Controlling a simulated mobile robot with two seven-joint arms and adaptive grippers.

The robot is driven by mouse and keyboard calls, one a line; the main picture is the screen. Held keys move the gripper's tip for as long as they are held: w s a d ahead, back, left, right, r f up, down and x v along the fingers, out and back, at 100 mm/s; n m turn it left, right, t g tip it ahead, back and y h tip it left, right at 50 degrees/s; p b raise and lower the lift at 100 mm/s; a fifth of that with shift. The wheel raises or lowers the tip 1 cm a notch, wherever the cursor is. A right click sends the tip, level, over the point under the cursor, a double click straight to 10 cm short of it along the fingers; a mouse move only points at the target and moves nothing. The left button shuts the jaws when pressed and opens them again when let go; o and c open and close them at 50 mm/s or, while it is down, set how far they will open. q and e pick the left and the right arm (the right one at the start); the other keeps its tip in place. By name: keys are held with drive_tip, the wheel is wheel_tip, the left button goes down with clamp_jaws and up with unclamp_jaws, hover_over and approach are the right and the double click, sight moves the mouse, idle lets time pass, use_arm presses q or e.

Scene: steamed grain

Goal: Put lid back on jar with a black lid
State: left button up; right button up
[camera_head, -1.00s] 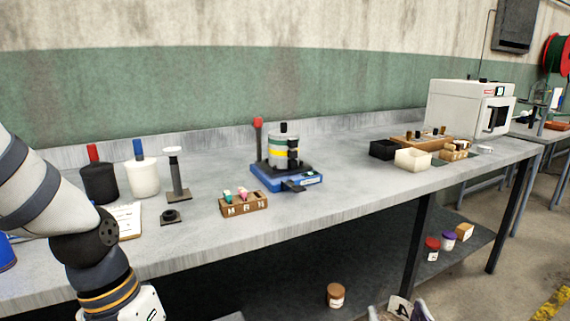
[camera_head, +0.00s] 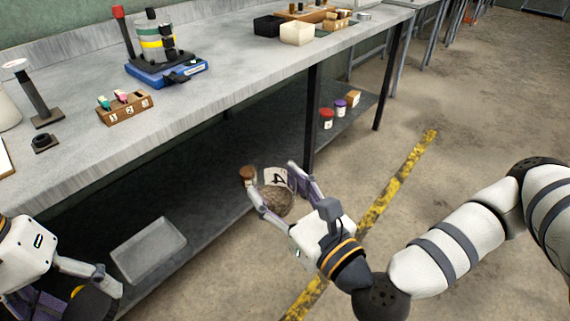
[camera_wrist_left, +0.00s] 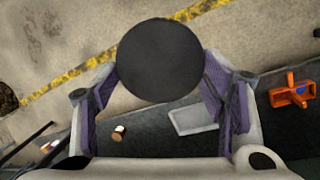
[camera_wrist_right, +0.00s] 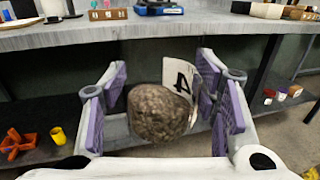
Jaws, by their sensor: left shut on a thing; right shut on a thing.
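The black lid (camera_head: 97,303) is round and flat, and my left gripper (camera_head: 108,288) is shut on it at the lower left of the head view. In the left wrist view the lid (camera_wrist_left: 160,60) sits between the fingertips. My right gripper (camera_head: 272,183) is shut on a jar (camera_head: 278,202) with brown grainy contents and a white label marked 4. No lid shows on it. The jar (camera_wrist_right: 158,114) also shows between the fingers in the right wrist view. It is held in front of the lower shelf, well apart from the lid.
On the lower shelf are a grey tray (camera_head: 148,250), a brown-lidded jar (camera_head: 247,174) behind my right fingers, and red- and purple-lidded jars (camera_head: 327,118) (camera_head: 340,107). The bench (camera_head: 225,98) above holds a blue-based device (camera_head: 165,72) and a numbered block (camera_head: 125,108). The floor in front is clear.

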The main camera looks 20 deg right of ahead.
drive_tip(key=s+a+f+n+g+y, duration=0.1)
drive_tip(key=a+n+g+y, duration=0.2)
drive_tip(key=a+n+y, duration=0.2)
drive_tip(key=a+y, duration=0.2)
drive_tip(key=a, duration=0.2)
drive_tip(key=shift+s+n+g+y, duration=0.15)
drive_tip(key=shift+n+g+y, duration=0.15)
drive_tip(key=shift+g+y, duration=0.1)
drive_tip(key=shift+f, duration=0.15)
use_arm(q)
drive_tip(key=w+d+r+m+y, duration=0.1)
drive_tip(key=w+d+r+m, duration=0.1)
drive_tip(key=d, duration=0.5)
drive_tip(key=w+d+r+m+y, duration=0.1)
drive_tip(key=w+d+r+m, duration=0.1)
drive_tip(key=d+r+m, duration=0.2)
drive_tip(key=w+d+r+m+t, duration=0.1)
drive_tip(key=d+r+m, duration=0.3)
drive_tip(key=d+r, duration=0.4)
drive_tip(key=w+d, duration=0.1)
drive_tip(key=d, duration=0.2)
drive_tip(key=shift+w+y, duration=0.4)
drive_tip(key=shift+f, duration=1.95)
drive_tip(key=shift+f, duration=0.1)
